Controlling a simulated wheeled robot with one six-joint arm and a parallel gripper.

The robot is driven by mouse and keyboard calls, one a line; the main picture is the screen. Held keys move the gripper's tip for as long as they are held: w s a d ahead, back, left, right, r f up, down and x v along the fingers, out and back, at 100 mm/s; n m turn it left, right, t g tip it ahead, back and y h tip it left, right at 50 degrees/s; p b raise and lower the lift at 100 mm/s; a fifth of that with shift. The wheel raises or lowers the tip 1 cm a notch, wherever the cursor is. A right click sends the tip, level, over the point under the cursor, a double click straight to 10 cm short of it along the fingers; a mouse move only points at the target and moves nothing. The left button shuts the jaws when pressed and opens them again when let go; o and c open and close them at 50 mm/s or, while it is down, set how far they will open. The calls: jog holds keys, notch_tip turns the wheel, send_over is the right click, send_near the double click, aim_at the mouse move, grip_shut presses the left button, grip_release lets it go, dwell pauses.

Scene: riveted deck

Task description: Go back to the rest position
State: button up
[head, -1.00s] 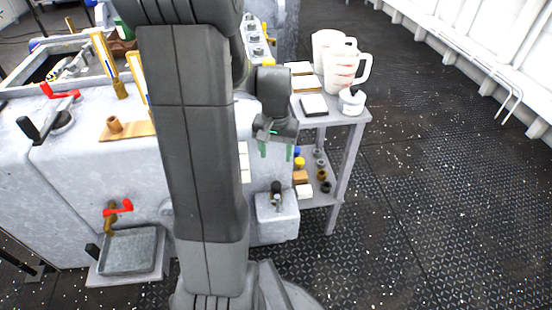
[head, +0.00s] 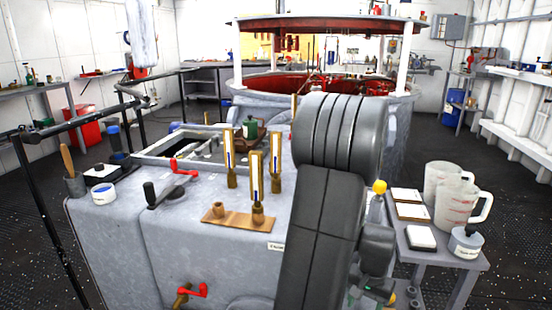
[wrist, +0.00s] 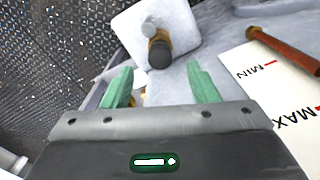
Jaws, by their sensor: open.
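My gripper (wrist: 160,88) is open in the wrist view. Its two green fingers stand apart with nothing between them. A pale block with a dark-tipped brass fitting (wrist: 159,50) shows beyond the fingertips. In the head view my dark arm stands in front of the grey machine (head: 130,235), and my gripper is low at the right of the arm, mostly hidden. A white plate marked MIN and MAX (wrist: 270,90) lies to the right of the fingers in the wrist view, with a brown rod (wrist: 285,48) across it.
A side table (head: 468,262) at the right holds two measuring jugs (head: 457,203), a white-topped block (head: 420,237) and a lidded pot (head: 466,243). Dark floor lies open at far right.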

notch_tip(320, 180, down, 4)
jog(key=shift+f+b, duration=0.15)
jog(key=shift+b, duration=0.4)
jog(key=shift+r+p, duration=0.35)
jog(key=shift+r, duration=0.1)
